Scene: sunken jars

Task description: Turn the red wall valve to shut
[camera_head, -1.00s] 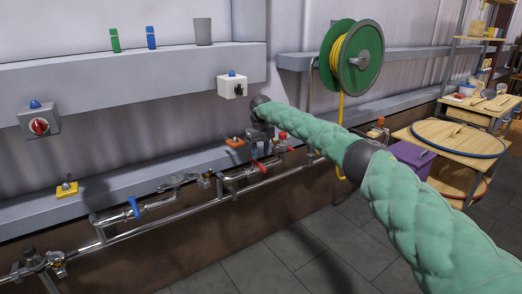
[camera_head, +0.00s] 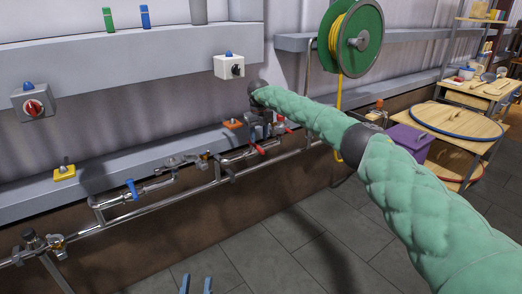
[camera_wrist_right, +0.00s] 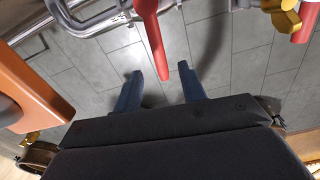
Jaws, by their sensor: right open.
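A red valve lever (camera_head: 257,149) is on the pipework along the wall in the head view. In the right wrist view the red lever (camera_wrist_right: 152,45) points down, its end between the fingertips of my right gripper (camera_wrist_right: 160,70). The gripper is open, with a gap on both sides of the lever; contact is not visible. In the head view my right gripper's fingers are hard to make out against the pipes. My left gripper (camera_head: 197,280) shows only as two blue fingertips at the bottom edge, apart and empty, away from the valve.
A second red handle (camera_wrist_right: 305,22) is at the right of the right wrist view. An orange switch box (camera_wrist_right: 40,85) is close on the left. A blue-handled valve (camera_head: 133,188) sits further left along the pipe. The floor (camera_head: 300,240) in front is clear.

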